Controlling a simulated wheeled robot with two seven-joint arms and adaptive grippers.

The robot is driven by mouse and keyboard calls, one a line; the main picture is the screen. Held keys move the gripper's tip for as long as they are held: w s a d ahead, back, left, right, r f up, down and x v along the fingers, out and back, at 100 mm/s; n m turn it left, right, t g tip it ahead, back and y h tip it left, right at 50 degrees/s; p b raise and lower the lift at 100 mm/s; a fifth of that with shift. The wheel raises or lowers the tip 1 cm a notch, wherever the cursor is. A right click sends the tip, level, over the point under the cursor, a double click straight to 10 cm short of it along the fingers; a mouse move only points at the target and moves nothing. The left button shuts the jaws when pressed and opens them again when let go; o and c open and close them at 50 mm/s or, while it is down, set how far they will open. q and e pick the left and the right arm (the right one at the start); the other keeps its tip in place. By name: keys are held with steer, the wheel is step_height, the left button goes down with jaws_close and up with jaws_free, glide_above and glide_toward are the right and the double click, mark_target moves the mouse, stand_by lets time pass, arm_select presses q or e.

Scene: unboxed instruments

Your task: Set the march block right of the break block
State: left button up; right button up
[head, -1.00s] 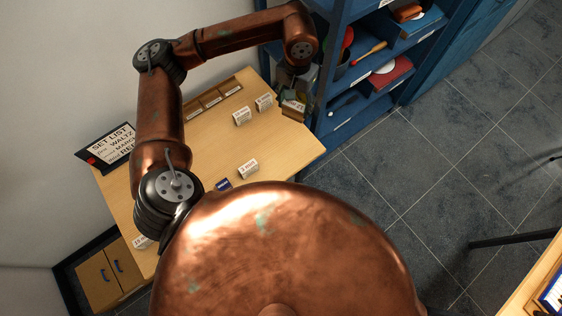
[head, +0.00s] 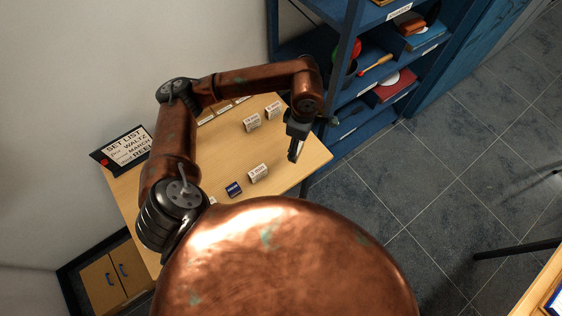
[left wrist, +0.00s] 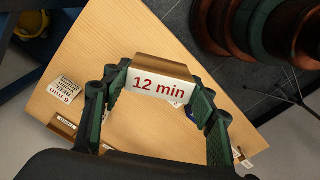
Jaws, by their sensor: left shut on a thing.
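My left gripper (head: 297,142) hangs over the right side of the wooden desk (head: 175,225). In the left wrist view, the left gripper (left wrist: 158,108) is shut on a wooden block (left wrist: 160,85) whose white face reads "12 min" in red. That text does not say whether it is the march block. White-faced blocks stand on the desk: one (head: 251,122) and another (head: 273,110) toward the back, and one (head: 258,173) nearer the front. Their words are too small to read, so I cannot tell which is the break block. My right gripper is out of view.
A set list sign (head: 128,148) stands at the desk's left. A small blue item (head: 233,189) lies beside the front block. A labelled holder (head: 207,118) runs along the back edge. Blue shelves (head: 345,100) stand close at the right. Desk between the block rows is bare.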

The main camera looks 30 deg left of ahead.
arm_select(q)
steer(key=n, duration=0.2)
steer(key=s+f+n, duration=0.1)
steer(key=n, duration=0.2)
steer(key=s+n, duration=0.1)
steer(key=n, duration=0.1)
steer(key=shift+d+f, duration=0.35)
steer(key=shift+f, duration=0.05)
steer(key=s+d+f+n+p, duration=0.1)
steer(key=s+f+n, duration=0.15)
steer(key=n, duration=0.95)
steer(key=s+d+f+n, duration=0.1)
steer(key=s+f+n, duration=0.15)
steer(key=n, duration=0.85)
steer(key=w+a+f, duration=0.6)
steer(key=a+f, duration=0.1)
steer(key=w+a+f+p, duration=0.1)
steer(key=w+a+f, duration=0.2)
steer(key=f, duration=0.1)
steer(key=shift+a+f, duration=0.15)
steer(key=shift+f, duration=0.4)
